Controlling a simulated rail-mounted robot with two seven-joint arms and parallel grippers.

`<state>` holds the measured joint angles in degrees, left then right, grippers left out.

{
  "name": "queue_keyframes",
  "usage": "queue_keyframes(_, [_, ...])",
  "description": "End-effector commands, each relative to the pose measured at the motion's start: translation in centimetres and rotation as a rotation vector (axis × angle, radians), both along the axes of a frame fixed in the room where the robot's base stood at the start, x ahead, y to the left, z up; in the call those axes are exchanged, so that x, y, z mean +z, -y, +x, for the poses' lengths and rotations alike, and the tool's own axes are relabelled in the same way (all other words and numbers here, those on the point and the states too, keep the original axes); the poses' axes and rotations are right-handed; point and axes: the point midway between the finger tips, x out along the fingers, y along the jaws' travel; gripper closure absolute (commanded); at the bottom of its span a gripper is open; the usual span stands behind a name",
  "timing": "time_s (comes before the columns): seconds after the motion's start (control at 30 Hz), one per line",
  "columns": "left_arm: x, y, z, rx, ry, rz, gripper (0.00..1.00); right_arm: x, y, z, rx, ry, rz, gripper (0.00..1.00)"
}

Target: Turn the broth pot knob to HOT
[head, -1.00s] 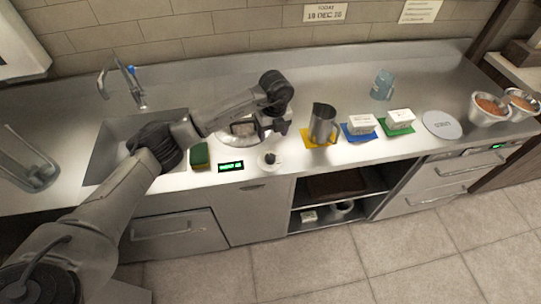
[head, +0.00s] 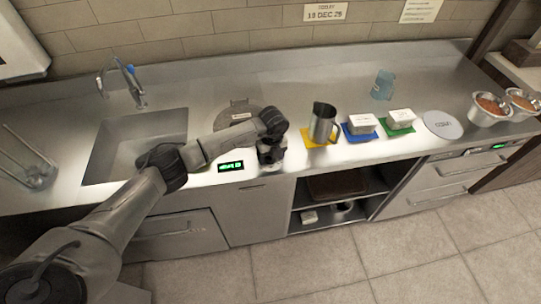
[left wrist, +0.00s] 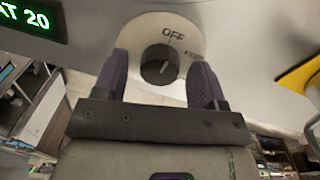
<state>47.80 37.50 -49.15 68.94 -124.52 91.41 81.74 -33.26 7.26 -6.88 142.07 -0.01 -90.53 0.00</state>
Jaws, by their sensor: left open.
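The broth pot knob (left wrist: 160,65) is a dark round knob on a pale dial plate (left wrist: 140,28) in the left wrist view. The plate reads OFF above the knob; a second label at its right is partly covered by a finger. I cannot clearly tell where the knob points. My left gripper (left wrist: 158,70) is open, one dark finger on each side of the knob, with gaps visible. In the head view my left gripper (head: 270,158) points down at the counter's front edge and hides the knob. The broth pot's round lid (head: 238,113) is set in the counter behind. My right gripper is out of view.
A green-lit display (head: 231,166) sits left of the knob; it ends in 20 in the left wrist view (left wrist: 28,18). A metal jug (head: 322,122) on a yellow mat stands close at right. The sink (head: 120,140) is at left.

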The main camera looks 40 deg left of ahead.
Motion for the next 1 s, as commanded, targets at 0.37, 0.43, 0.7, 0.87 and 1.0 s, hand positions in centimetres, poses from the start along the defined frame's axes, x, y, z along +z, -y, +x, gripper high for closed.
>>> queue_keyframes(0.37, [0.0,0.0,0.0,0.0,0.0,0.0,0.5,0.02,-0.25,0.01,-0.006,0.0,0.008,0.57])
queue_keyframes(0.43, [0.0,0.0,0.0,-0.001,0.0,0.0,0.56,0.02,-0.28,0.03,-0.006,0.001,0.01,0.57])
queue_keyframes(0.7, [0.02,0.0,0.0,0.0,0.0,0.0,0.82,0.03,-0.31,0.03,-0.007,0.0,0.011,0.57])
queue_keyframes(0.87, [0.03,-0.01,0.0,-0.006,0.0,0.001,0.85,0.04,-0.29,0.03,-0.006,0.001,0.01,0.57])
queue_keyframes(1.0, [0.03,-0.04,-0.01,-0.04,0.0,0.001,0.85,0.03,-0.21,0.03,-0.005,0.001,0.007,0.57])
